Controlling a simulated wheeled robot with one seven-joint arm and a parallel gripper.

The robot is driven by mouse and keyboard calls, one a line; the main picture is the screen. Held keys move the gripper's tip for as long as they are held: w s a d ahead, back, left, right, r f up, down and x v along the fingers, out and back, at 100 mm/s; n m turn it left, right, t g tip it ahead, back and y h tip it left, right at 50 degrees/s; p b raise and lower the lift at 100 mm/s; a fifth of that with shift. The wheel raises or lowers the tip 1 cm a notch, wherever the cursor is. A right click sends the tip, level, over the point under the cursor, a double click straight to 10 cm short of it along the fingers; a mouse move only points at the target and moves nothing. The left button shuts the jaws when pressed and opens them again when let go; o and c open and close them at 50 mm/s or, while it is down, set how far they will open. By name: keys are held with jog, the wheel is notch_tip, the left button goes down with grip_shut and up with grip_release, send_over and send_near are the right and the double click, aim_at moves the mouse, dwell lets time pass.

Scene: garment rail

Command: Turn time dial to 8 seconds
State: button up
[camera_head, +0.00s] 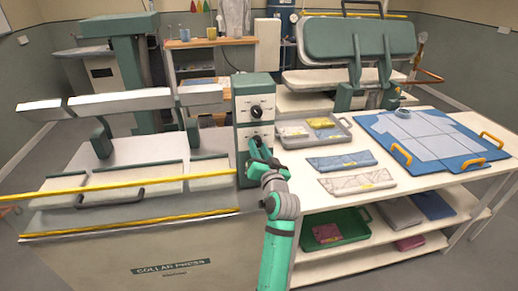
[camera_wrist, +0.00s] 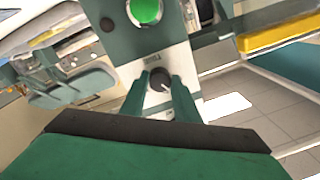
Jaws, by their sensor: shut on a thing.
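The control box (camera_head: 255,95) stands upright at the right end of the collar press. Its upper black dial (camera_head: 256,112) is in plain view, with a pale scale around it. My gripper (camera_head: 257,148) is at the lower part of the panel and mostly hides what it touches there. In the wrist view, my gripper's two green fingers (camera_wrist: 160,88) are on either side of a dark round dial (camera_wrist: 160,78) with a pale mark, and are shut on it. I take this as the time dial; its scale and lettering are too small to read.
A green button (camera_wrist: 145,11) shows near the dial in the wrist view. The collar press (camera_head: 130,190) lies left. On the white table (camera_head: 400,195) at right are a grey tray (camera_head: 292,143), folded garments (camera_head: 342,161) and a blue board (camera_head: 462,160).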

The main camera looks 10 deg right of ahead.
jog(key=m, duration=0.5)
jog(key=shift+a, duration=0.1)
jog(key=shift+m, duration=0.3)
dwell(0.4)
jog(key=o, duration=1)
jog(key=shift+o, duration=0.2)
jog(key=s, duration=1.1)
jog(key=shift+f, duration=0.3)
jog(key=shift+f, duration=0.1)
